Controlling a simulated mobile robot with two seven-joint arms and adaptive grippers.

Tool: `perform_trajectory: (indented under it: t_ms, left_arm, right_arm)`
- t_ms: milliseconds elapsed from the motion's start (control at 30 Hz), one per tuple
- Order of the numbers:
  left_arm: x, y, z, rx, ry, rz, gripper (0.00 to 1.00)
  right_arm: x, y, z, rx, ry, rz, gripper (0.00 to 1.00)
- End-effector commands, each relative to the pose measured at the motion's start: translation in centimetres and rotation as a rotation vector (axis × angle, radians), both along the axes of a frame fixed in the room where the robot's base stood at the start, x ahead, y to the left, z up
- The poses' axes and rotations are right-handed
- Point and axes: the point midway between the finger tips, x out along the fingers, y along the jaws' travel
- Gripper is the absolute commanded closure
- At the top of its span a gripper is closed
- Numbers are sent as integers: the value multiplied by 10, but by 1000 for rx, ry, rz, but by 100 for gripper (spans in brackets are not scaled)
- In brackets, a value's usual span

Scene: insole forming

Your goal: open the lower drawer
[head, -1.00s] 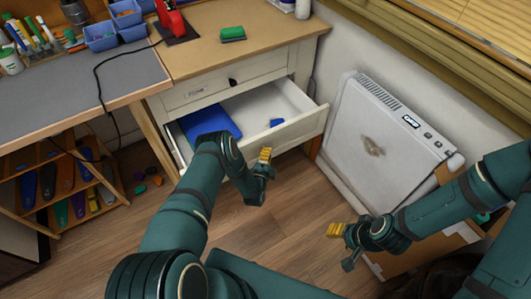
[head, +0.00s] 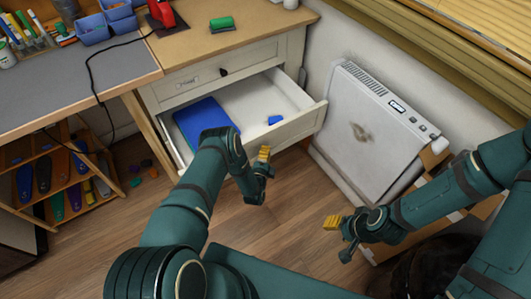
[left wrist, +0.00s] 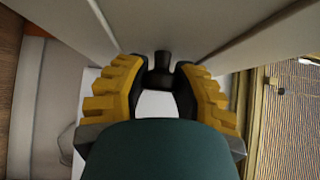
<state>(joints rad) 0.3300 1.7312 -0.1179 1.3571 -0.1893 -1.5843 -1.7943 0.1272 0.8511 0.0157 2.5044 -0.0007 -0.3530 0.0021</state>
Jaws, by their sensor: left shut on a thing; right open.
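The lower drawer (head: 300,124) of the white cabinet stands well open in the head view. A blue flat piece (head: 205,120) and a small blue item (head: 275,120) lie inside. My left gripper (head: 264,170) is at the drawer's front. In the left wrist view its yellow-padded fingers stand on either side of a dark knob (left wrist: 162,70), shut on it. In the head view the arm and gripper hide this knob. My right gripper (head: 341,237) is open and empty over the floor, to the right of the drawer and apart from it.
The upper drawer (head: 195,85) is closed, with a dark knob (head: 223,72). A white heater (head: 365,130) stands against the wall on the right. A wooden shelf rack (head: 75,185) stands at left. Wooden floor (head: 285,215) is clear in front of the drawer.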

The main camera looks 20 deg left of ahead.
Motion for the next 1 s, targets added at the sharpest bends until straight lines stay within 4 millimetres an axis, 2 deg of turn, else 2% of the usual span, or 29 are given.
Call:
perform_trajectory:
  t_ms: [33, 100, 400, 533, 667, 1000]
  left_arm:
    - [0, 0, 0, 0, -1, 1, 60]
    - [0, 0, 0, 0, -1, 0, 38]
    - [0, 0, 0, 0, 0, 0, 38]
    - [-8, -1, -1, -1, 2, 0, 38]
    - [-27, -4, -1, 0, 4, -1, 38]
    - [-93, -12, 0, 0, 2, -1, 38]
  right_arm:
    - [0, 0, 0, 0, 0, 0, 53]
    - [0, 0, 0, 0, 0, 0, 53]
    - [0, 0, 0, 0, 0, 0, 53]
    - [0, 0, 0, 0, 0, 0, 53]
    - [0, 0, 0, 0, 0, 0, 53]
    - [0, 0, 0, 0, 0, 0, 53]
